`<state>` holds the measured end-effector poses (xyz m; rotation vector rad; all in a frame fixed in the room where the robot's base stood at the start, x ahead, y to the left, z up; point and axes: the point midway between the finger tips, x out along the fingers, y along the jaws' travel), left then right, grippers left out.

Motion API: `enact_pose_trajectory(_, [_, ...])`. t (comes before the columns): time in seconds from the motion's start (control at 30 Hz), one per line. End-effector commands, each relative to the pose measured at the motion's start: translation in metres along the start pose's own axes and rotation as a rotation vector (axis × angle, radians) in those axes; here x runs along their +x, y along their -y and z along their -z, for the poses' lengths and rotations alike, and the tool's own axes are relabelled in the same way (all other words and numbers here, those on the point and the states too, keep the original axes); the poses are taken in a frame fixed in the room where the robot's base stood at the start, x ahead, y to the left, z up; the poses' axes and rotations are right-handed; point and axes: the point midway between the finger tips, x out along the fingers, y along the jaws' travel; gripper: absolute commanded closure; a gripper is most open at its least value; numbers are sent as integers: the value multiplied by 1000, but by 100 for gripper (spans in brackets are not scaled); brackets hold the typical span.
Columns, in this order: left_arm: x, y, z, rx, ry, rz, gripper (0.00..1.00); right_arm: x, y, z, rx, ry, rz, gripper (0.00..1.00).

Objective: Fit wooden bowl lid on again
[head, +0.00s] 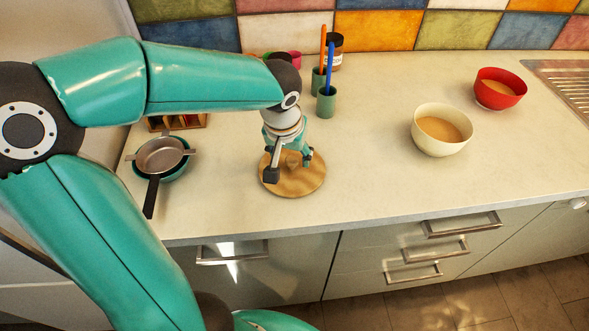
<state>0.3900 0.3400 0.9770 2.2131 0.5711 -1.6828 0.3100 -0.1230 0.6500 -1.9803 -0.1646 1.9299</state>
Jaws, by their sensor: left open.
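A round wooden lid (306,185) with a small knob lies flat, apparently on the worktop, left of the middle. My left gripper (291,168) is directly over it, pointing down, with its fingers open on either side of the knob. I cannot tell if they touch it. The gripper hides part of the lid. A cream bowl (428,148) with tan contents stands uncovered to the right. A red bowl (501,100), also uncovered with tan contents, stands farther back at the right. My right gripper is not in view.
A strainer (158,155) rests on a teal bowl (176,172), its dark handle toward the front edge. The worktop (375,185) between lid and cream bowl is clear.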

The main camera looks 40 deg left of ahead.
Motion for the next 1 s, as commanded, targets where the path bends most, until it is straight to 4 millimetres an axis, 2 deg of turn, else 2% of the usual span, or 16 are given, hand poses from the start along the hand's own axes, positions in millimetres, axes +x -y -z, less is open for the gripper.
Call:
enact_pose_trajectory(0.1, [18,0,0,0,4,2,41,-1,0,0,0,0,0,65])
enact_pose_trajectory(0.2, [26,0,0,0,3,2,41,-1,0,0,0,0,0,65])
enact_pose_trajectory(0.47, [28,0,1,0,0,0,41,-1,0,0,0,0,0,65])
enact_pose_trajectory(0.8, [28,0,0,0,1,0,98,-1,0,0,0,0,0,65])
enact_pose_trajectory(1.0, [29,0,0,0,3,1,100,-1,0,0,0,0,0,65])
